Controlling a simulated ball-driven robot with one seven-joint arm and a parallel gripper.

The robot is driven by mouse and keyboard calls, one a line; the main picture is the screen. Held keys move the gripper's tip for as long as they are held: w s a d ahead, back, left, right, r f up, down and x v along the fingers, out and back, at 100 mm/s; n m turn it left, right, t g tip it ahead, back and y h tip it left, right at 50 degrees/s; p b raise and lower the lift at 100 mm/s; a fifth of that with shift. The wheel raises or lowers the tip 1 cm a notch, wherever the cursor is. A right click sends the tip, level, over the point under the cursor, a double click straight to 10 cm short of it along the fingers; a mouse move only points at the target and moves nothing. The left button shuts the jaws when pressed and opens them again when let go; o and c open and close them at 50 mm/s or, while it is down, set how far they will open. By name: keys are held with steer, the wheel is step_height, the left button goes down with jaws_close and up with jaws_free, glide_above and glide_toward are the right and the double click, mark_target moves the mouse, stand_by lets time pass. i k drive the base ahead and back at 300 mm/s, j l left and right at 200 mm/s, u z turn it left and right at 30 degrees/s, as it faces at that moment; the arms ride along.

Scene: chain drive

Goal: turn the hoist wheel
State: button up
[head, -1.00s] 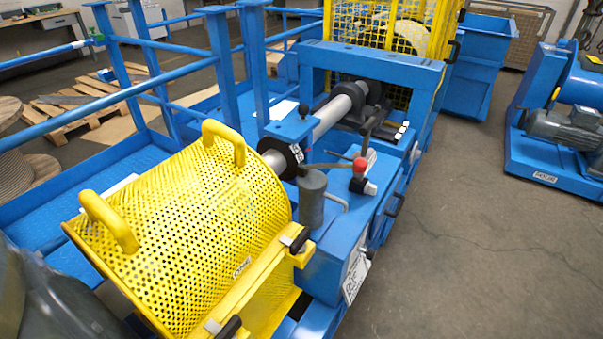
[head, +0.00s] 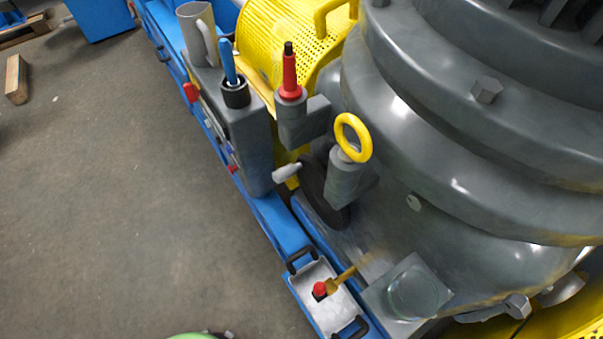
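A dark round wheel (head: 317,192) with a pale grey handle (head: 286,172) sticking out to its left sits low on the front of the large grey housing (head: 470,170). A grey post partly hides the wheel's upper right part. A yellow ring (head: 353,137) stands on top of that post. I cannot tell for sure which of these is the hoist wheel. My gripper is not in view.
Beside the wheel are a red-and-black pointed fitting (head: 290,75), a grey box holding a blue-handled tool (head: 228,62), and a perforated yellow guard (head: 275,40). A metal tray (head: 325,298) with black handles lies below. Grey floor (head: 120,200) at left is mostly clear.

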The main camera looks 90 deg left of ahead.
mark_target(311, 172)
steer(key=u, duration=1.65)
